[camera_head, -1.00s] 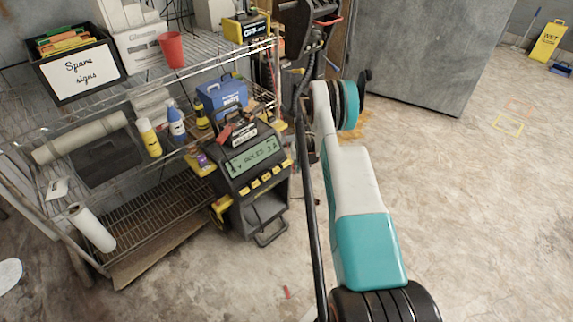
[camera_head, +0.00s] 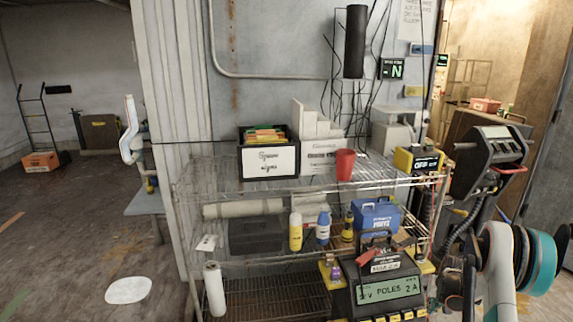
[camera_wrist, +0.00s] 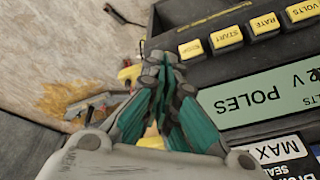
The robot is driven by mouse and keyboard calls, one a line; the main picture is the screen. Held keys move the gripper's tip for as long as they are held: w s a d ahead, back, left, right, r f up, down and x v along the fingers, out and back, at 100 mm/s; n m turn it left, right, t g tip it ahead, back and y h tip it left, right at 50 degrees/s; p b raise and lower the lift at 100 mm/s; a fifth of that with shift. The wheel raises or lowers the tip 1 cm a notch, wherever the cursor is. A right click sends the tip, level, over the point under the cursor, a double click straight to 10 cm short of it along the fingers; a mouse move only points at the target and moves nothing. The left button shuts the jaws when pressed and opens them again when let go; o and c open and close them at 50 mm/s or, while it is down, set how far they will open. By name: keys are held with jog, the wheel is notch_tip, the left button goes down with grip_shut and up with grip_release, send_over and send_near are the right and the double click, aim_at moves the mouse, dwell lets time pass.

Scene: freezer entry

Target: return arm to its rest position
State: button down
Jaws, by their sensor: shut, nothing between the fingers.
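My gripper (camera_wrist: 165,85) shows in the wrist view with its teal-padded fingers together and nothing between them. It is beside the dark battery charger (camera_wrist: 235,60), whose yellow buttons and green "POLES" display fill the right of that view. I cannot tell whether the fingers touch the charger. In the head view my white and teal arm (camera_head: 500,265) is at the lower right, folded next to the charger (camera_head: 385,290) in front of the wire shelf. The gripper's fingertips are not clear in the head view.
The wire shelf (camera_head: 255,185) holds a spare signs box (camera_head: 269,160), a red cup (camera_head: 345,165), bottles and a blue case (camera_head: 375,217). A grey machine with a screen (camera_head: 490,160) stands at the right. Open floor (camera_head: 80,230) lies at the left.

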jog(key=a+r+n+t, duration=0.1)
jog(key=a+r, duration=0.5)
jog(key=r, duration=0.5)
jog(key=a+r+n+p, duration=0.15)
jog(key=a+r, duration=0.35)
jog(key=r, duration=0.6)
jog(key=a+r+n+t, duration=0.1)
jog(key=a+r+n, duration=0.1)
jog(key=a+r, duration=0.6)
jog(key=s+a+r+n+t, duration=0.1)
jog(key=s+a+r, duration=0.45)
jog(key=r, duration=0.25)
jog(key=s+a+r+n, duration=0.2)
jog(key=s+a+r, duration=0.3)
jog(key=s+r, duration=0.25)
jog(key=s+a+f+b, duration=0.1)
jog(key=s+a, duration=0.4)
jog(key=s, duration=0.5)
jog(key=s+a+f+t+b, duration=0.1)
jog(key=s+a+f, duration=0.2)
jog(key=s, duration=0.7)
jog(key=shift+s+a+m+t+y, duration=0.35)
jog(key=shift+a+m+y, duration=0.1)
jog(key=shift+a, duration=0.7)
